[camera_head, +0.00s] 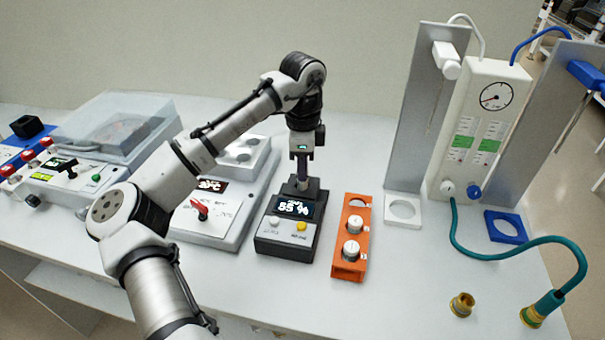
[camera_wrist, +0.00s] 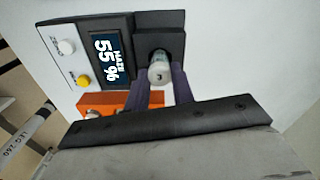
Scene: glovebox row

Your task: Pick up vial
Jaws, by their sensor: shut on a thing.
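A vial (camera_wrist: 158,72) with a pale, marked cap stands in the black meter in the wrist view. The meter (camera_head: 287,244) has a screen reading 55 %, with a white and a yellow button; it also shows in the wrist view (camera_wrist: 90,22). My gripper (camera_head: 303,180) is above the back part of the meter, pointing down. In the wrist view its purple fingers (camera_wrist: 161,92) are shut on the vial near its cap. The vial's lower part is hidden, so I cannot tell whether it is seated or lifted.
An orange rack (camera_head: 347,270) with two capped vials (camera_head: 351,249) and an empty hole stands right of the meter. A white device with a red knob (camera_head: 201,210) is at its left. Farther right are a gauge panel (camera_head: 485,120), a teal hose (camera_head: 500,255) and brass fittings (camera_head: 462,304).

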